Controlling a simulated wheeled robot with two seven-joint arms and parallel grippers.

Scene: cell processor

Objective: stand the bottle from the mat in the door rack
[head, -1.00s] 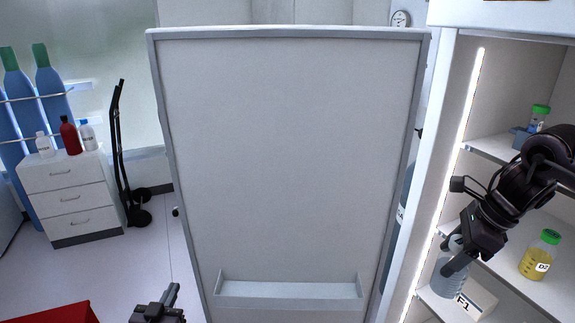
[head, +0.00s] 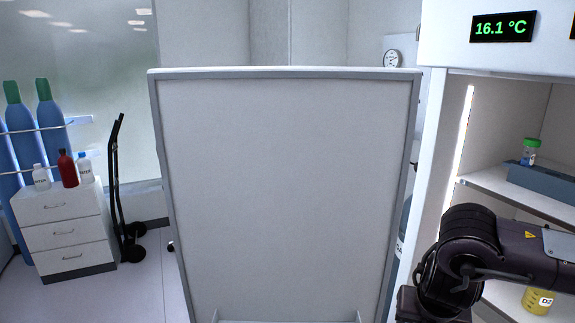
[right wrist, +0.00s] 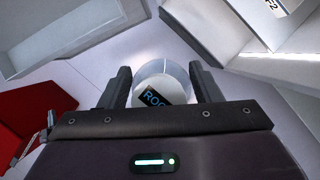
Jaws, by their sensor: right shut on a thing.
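The bottle (right wrist: 163,72) is a clear, round vessel with a white part bearing a dark label partly reading "ROO". It sits between the fingers of my right gripper (right wrist: 160,78), which is shut on it, in the right wrist view. In the head view my right arm is in front of the open cabinet at the lower right; its fingers and the bottle are out of sight. The door rack shows only as a thin top edge (head: 290,321) at the bottom of the door (head: 285,190). My left gripper and the mat are not seen.
The cabinet (head: 445,130) stands right of the door, with a blue-grey holder (head: 540,188) and a yellow bottle (head: 538,301) on its shelves. A pale open-topped bin shape (right wrist: 70,35) lies upper left in the wrist view, a red object (right wrist: 35,115) below it. Drawers (head: 65,225) stand far left.

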